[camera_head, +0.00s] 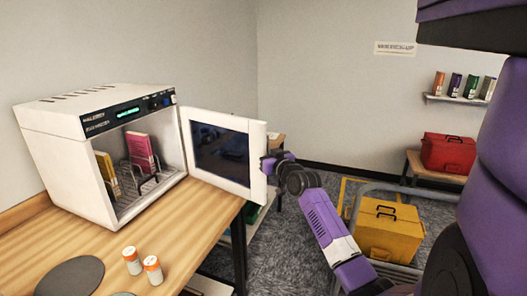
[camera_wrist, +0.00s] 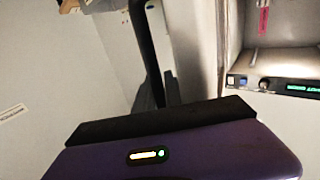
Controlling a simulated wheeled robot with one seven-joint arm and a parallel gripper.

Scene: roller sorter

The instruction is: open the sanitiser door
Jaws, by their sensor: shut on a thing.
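The sanitiser (camera_head: 100,150) is a white box on the wooden counter, with a lit green display on its front. Its door (camera_head: 223,150), a white frame with a dark window, stands swung wide open to the right. A pink book (camera_head: 140,152) and a yellow book (camera_head: 107,174) stand in a wire rack inside. My gripper (camera_head: 268,163) is at the free edge of the door, shut on its handle; the fingertips are small and partly hidden. In the wrist view, the door's edge (camera_wrist: 200,60) rises past my gripper, and the lit interior (camera_wrist: 280,45) shows at the right.
Two orange-and-white canisters (camera_head: 142,264) and a dark round mat (camera_head: 70,277) are on the counter (camera_head: 190,225). A yellow case (camera_head: 390,230) sits on a cart to the right. A red case (camera_head: 447,153) rests on a bench behind. Carpet lies between.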

